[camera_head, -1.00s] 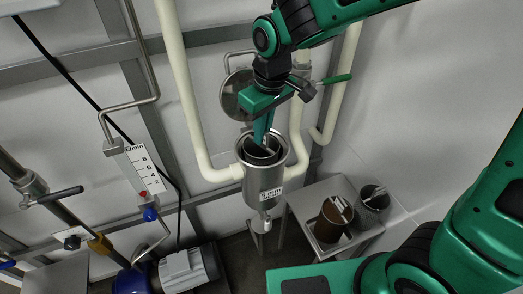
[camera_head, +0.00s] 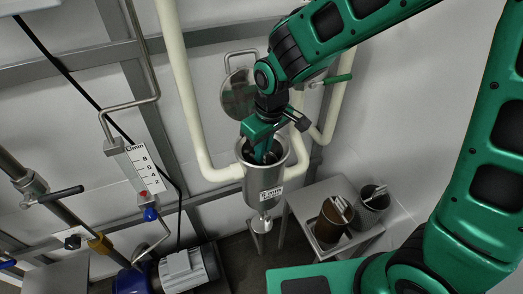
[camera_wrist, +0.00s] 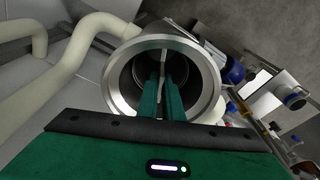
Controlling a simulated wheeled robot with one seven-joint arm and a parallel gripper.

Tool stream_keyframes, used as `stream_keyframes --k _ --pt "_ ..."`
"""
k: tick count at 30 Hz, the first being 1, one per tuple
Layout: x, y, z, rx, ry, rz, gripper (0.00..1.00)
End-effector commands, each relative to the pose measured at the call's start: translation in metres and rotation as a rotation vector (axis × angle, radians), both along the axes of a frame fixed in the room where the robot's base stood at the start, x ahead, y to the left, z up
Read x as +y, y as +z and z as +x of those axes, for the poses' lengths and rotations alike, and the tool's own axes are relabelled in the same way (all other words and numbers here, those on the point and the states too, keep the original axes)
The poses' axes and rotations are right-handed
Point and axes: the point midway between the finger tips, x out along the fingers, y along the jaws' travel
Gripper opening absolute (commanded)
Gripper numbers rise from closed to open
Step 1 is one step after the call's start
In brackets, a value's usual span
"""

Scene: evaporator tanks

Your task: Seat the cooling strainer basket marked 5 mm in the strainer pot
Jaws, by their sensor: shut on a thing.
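The strainer pot (camera_head: 265,184) is a steel cylinder with a white label, fixed to the pipework in the middle of the head view. In the wrist view its bright rim (camera_wrist: 213,88) rings a dark inside. My gripper (camera_head: 262,154) points down into the pot's mouth. In the wrist view my green fingers (camera_wrist: 162,92) are shut on a thin pale bar, the handle (camera_wrist: 163,60) of a basket. The basket lies down inside the pot, mostly hidden by the fingers and the wall. I cannot read its marking or see whether it touches the bottom.
Two other baskets, one brown (camera_head: 331,222) and one grey (camera_head: 371,206), stand on a small steel stand (camera_head: 331,190) to the right. The round lid (camera_head: 238,94) is open behind the pot. Pale pipes (camera_head: 190,110) run close by on both sides. A green lever (camera_head: 338,78) is behind my wrist.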

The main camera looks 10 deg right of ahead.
Motion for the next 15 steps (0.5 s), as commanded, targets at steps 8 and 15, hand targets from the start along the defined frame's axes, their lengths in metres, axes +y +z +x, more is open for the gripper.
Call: stream_keyframes --k 8,15 --pt "-0.0005 -0.0005 0.0000 0.001 -0.001 -0.001 0.25" --pt "-0.0007 0.0063 -0.0002 -0.001 -0.001 0.001 0.25"
